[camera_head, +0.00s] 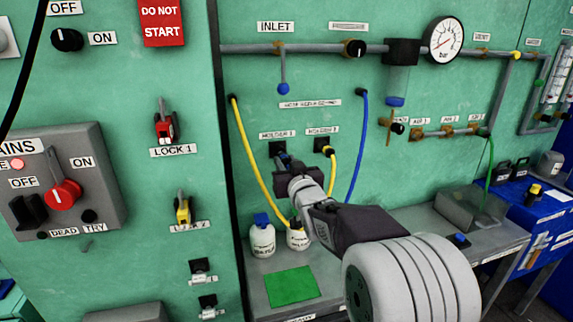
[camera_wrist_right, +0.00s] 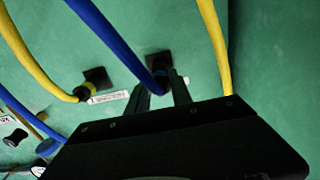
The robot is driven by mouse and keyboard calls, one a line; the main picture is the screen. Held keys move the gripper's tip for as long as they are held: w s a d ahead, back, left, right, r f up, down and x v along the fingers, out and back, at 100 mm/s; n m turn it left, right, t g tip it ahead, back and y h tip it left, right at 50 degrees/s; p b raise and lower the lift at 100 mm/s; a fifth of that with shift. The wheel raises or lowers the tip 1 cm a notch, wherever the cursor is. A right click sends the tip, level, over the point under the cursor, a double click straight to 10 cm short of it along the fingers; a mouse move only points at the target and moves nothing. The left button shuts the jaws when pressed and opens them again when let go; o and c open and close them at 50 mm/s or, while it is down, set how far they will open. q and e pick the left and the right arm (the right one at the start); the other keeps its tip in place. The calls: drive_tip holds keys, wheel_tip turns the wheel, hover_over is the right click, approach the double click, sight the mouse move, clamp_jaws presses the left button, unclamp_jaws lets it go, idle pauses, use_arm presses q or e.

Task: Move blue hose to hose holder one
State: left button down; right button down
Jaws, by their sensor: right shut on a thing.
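The blue hose (camera_head: 358,145) hangs from the wall panel on the right and passes behind my right arm. In the right wrist view the blue hose (camera_wrist_right: 112,40) runs down to its end between my right fingertips. My right gripper (camera_head: 284,161) is at hose holder one (camera_head: 277,147), under the HOLDER 1 label. In the wrist view the right gripper (camera_wrist_right: 163,92) is shut on the hose end, right at the black holder (camera_wrist_right: 158,60). How far the end sits in the holder is hidden. My left gripper is not in view.
A yellow hose (camera_head: 245,150) hangs to the left of holder one. Another yellow hose end (camera_head: 331,156) is at holder two (camera_head: 322,144), close on the right. White bottles (camera_head: 262,240) and a green mat (camera_head: 291,287) are on the bench below.

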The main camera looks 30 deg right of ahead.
drive_tip(key=shift+x, duration=1.4)
drive_tip(key=c, duration=1.1)
unclamp_jaws()
drive_tip(key=shift+o, duration=0.2)
drive_tip(key=v, duration=0.9)
